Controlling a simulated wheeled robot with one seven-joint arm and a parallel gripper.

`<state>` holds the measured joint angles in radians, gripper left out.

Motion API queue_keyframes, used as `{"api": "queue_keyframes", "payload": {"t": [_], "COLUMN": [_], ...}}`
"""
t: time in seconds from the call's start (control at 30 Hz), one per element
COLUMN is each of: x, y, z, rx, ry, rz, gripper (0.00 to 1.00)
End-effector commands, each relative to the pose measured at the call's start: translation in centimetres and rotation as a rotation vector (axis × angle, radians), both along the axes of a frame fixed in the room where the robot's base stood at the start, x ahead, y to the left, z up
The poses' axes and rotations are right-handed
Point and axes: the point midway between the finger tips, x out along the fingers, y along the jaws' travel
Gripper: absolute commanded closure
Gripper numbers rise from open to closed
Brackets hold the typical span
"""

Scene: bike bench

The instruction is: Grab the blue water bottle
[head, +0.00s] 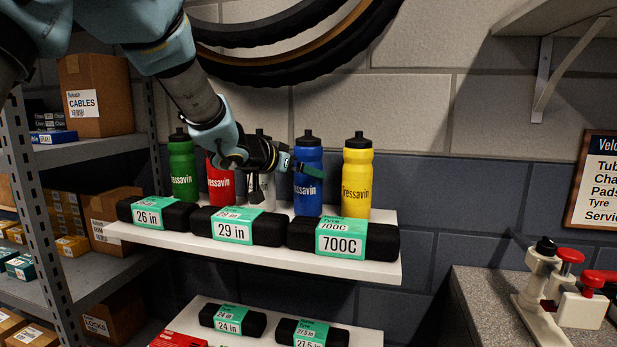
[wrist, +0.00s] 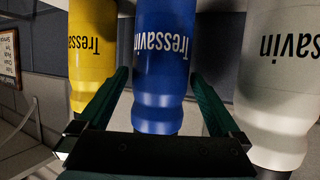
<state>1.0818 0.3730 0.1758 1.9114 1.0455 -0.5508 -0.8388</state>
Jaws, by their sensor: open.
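The blue water bottle (head: 308,190) stands upright on the white wall shelf, between a white bottle and a yellow bottle. In the wrist view the blue bottle (wrist: 160,60) appears upside down in the middle of the picture. My gripper (head: 287,165) reaches in from the left at the blue bottle's upper half. In the wrist view my gripper (wrist: 165,90) is open, with one finger on each side of the blue bottle. I cannot tell whether either finger touches it.
The yellow bottle (head: 357,180) stands close on the right. The white bottle (head: 262,192) is partly hidden by my gripper. Red (head: 220,185) and green (head: 183,170) bottles stand further left. Boxed black rolls (head: 240,226) line the front of the shelf (head: 390,272). A tyre (head: 300,60) hangs above.

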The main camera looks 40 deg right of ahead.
Motion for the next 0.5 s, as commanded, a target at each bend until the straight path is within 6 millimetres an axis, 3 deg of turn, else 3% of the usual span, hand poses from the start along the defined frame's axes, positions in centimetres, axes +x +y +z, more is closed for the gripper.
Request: {"api": "queue_keyframes", "payload": {"t": [0.2,0.43,0.5], "x": [0.4,0.5,0.5], "y": [-2.1,-2.2,-2.2], "z": [-0.8,-0.9,-0.9], "rx": [0.0,-0.001,-0.001], "ry": [0.001,0.0,0.0], "rz": [0.0,0.001,0.001], "gripper": [0.0,0.0,0.06]}}
